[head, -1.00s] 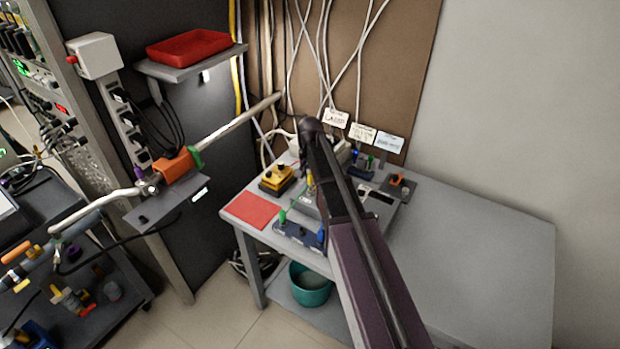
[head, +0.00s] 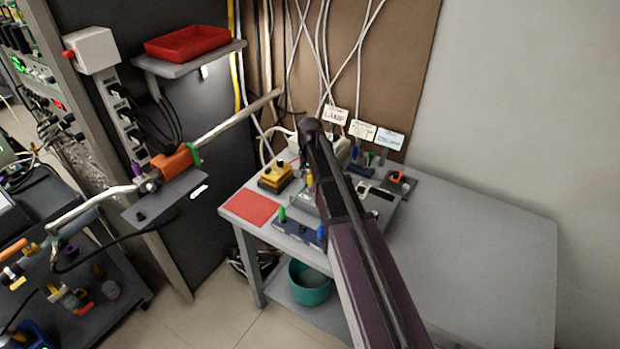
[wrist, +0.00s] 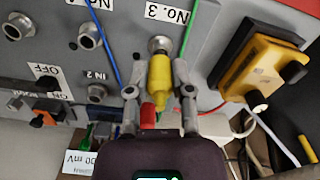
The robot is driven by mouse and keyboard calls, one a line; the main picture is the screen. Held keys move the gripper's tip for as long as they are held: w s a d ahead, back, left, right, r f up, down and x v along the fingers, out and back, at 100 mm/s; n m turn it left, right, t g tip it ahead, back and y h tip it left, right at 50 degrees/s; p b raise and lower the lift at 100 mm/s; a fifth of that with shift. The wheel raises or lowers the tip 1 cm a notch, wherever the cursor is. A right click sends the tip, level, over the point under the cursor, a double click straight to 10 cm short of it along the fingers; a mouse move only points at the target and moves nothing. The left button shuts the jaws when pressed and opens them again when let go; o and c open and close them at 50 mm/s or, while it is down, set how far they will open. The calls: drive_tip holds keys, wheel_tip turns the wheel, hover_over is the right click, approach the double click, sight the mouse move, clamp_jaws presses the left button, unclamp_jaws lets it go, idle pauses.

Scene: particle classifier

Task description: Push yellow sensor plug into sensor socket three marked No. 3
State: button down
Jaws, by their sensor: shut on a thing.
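In the wrist view the yellow sensor plug (wrist: 160,80) stands between the two fingers of my gripper (wrist: 159,92), which is shut on it. The plug's far end meets the metal sensor socket three (wrist: 160,43), beside the "No. 3" label (wrist: 165,13). I cannot tell how deep the plug sits in the socket. In the head view the yellow plug (head: 309,178) shows as a small spot left of my arm. My gripper is mostly hidden there behind my own arm.
In the wrist view, other sockets (wrist: 90,36) lie to the left, with blue and green wires crossing the panel. A yellow box (wrist: 262,66) stands to the right. In the head view the table (head: 480,250) is clear on the right, and a red sheet (head: 252,207) lies at its left edge.

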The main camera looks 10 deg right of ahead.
sight(310, 175)
drive_tip(key=shift+f+b, duration=0.65)
drive_tip(key=shift+f, duration=0.05)
drive_tip(key=shift+c, duration=2.2)
unclamp_jaws()
drive_tip(key=shift+r, duration=0.15)
wheel_tip(310, 175, up, 8)
drive_tip(key=p, duration=0.8)
drive_tip(key=shift+r+p, duration=0.2)
drive_tip(key=shift+p, duration=0.2)
drive_tip(key=s+a+n, duration=0.1)
drive_tip(key=s+n, duration=0.5)
drive_tip(key=s, duration=1.6)
drive_tip(key=shift+a, duration=0.15)
